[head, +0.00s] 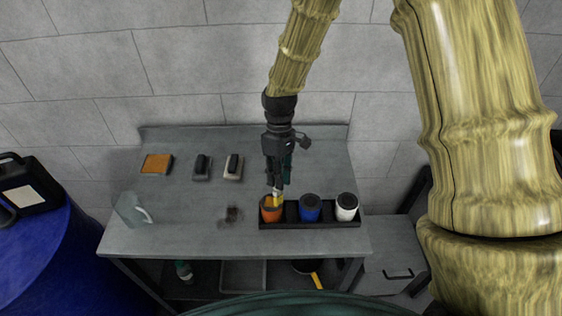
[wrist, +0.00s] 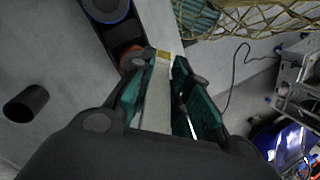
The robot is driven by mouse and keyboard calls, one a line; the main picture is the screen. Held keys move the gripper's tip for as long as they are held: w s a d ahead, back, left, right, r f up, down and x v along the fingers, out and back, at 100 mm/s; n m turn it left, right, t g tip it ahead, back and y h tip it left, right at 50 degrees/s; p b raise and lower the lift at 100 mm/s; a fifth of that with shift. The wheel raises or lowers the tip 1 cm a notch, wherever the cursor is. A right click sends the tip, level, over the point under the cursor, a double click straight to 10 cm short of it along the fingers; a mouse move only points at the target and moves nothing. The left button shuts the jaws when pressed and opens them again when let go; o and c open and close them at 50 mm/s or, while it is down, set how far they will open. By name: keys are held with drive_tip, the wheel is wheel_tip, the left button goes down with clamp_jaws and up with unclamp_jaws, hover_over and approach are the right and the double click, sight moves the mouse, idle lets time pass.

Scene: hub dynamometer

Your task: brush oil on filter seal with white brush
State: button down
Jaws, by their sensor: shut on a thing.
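My gripper (head: 278,186) points down over the bench and is shut on a pale-handled brush. The brush's white handle (wrist: 158,105) lies between the teal finger pads in the wrist view, with a yellow band (wrist: 162,56) at its far end. In the head view the brush (head: 276,198) is at the top of an orange can (head: 270,213). I cannot tell whether its tip touches the can or is inside it. A blue can (head: 310,207) and a white can (head: 346,206) with dark tops stand beside it in a black tray (head: 315,225). I cannot clearly identify a filter seal.
The grey bench (head: 190,240) has free room at front left. A small dark object (head: 232,214) lies left of the tray. A clear jug (head: 132,209) stands at the left edge. An orange-topped block (head: 157,164) and two dark-handled blocks (head: 202,166) lie behind. A blue drum (head: 40,250) stands left.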

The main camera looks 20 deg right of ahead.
drive_tip(key=shift+w+r, duration=0.3)
drive_tip(key=shift+r, duration=0.15)
drive_tip(key=r+p, duration=0.3)
drive_tip(key=shift+w+d, duration=0.1)
drive_tip(key=shift+d, duration=0.3)
drive_tip(key=shift+a+r, duration=0.15)
drive_tip(key=shift+r, duration=0.1)
drive_tip(key=shift+a, duration=0.15)
drive_tip(key=shift+w+f, duration=0.1)
drive_tip(key=shift+w, duration=0.15)
drive_tip(key=shift+s+d, duration=0.15)
drive_tip(key=shift+d, duration=0.05)
drive_tip(key=shift+a, duration=0.1)
